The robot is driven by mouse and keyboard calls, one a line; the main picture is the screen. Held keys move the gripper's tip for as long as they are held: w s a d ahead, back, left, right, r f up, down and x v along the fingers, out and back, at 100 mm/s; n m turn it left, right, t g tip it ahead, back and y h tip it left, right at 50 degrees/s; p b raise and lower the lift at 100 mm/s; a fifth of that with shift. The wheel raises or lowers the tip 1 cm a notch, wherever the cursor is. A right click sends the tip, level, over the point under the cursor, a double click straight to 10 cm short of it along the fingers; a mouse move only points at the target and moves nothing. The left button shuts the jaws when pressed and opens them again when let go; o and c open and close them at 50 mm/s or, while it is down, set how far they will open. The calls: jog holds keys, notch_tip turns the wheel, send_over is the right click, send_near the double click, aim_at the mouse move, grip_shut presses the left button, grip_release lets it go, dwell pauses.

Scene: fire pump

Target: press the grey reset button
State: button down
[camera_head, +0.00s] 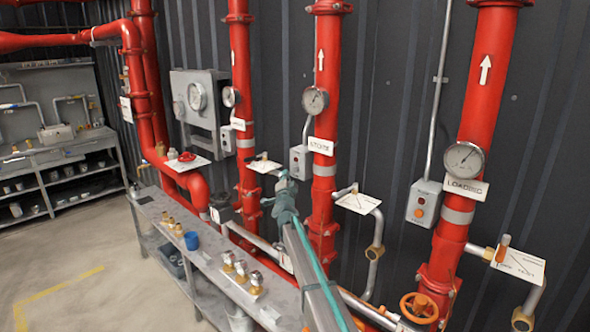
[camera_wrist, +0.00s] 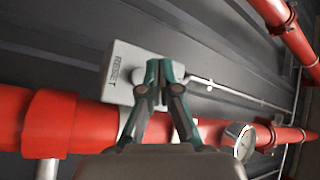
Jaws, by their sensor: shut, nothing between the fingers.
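The floor at left is clear.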

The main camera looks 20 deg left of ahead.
jog(key=s, duration=0.1)
jog(key=s+a+p, duration=0.1)
jog(key=shift+s, duration=0.3)
dwell(0.6)
